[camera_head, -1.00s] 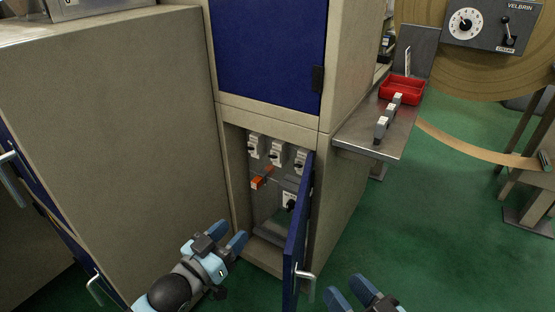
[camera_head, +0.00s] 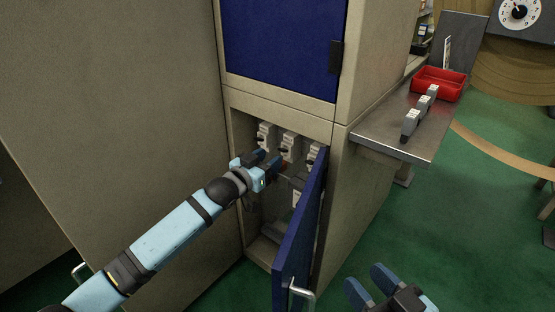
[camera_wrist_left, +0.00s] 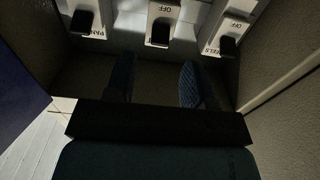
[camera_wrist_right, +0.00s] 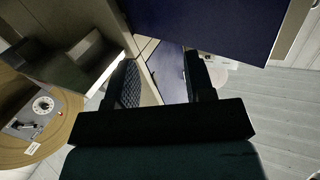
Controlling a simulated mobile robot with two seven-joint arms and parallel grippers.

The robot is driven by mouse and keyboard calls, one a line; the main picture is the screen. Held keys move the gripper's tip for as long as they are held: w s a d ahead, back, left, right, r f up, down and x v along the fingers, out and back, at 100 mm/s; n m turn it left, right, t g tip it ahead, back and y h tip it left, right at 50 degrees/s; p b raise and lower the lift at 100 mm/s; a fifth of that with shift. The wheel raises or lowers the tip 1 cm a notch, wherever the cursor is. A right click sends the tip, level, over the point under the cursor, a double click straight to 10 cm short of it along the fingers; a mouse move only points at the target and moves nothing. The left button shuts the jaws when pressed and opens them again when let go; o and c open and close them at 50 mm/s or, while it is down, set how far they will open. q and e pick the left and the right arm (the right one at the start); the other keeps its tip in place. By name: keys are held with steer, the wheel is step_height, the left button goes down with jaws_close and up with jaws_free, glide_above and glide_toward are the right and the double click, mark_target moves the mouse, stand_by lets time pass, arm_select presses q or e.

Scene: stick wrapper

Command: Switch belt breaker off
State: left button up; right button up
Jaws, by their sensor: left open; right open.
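Three breakers with pale housings and dark levers sit in a row in the open lower compartment: left (camera_head: 265,135), middle (camera_head: 289,146) and right (camera_head: 313,154). None is legibly labelled belt. My left gripper (camera_head: 266,160) is open and empty inside the compartment, just below the left and middle breakers. In the left wrist view, the middle breaker (camera_wrist_left: 161,20), with a dark lever and an "OFF" mark, lies beyond the gap between my open fingers (camera_wrist_left: 158,82), apart from them. My right gripper (camera_head: 369,284) is open and empty, low outside the cabinet.
The blue lower door (camera_head: 300,235) stands open at the compartment's right side, partly covering the right breaker. A metal shelf (camera_head: 385,140) with a red tray (camera_head: 440,83) and small grey blocks juts out at right. Green floor (camera_head: 450,240) is free at lower right.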

mark_target(283, 150)
arm_select(q)
steer(key=b+x, duration=0.1)
steer(key=x, duration=0.3)
steer(key=shift+w+d, duration=0.1)
steer(key=shift+w, duration=0.05)
arm_select(e)
steer(key=shift+w+d+r+n+t, duration=0.2)
steer(key=shift+w+d+n+t, duration=0.1)
steer(key=shift+w+n, duration=0.25)
arm_select(q)
steer(key=shift+c, duration=0.5)
jaws_close()
steer(key=shift+f, duration=0.1)
arm_select(e)
steer(key=shift+s+f, duration=0.1)
steer(key=shift+f, duration=0.05)
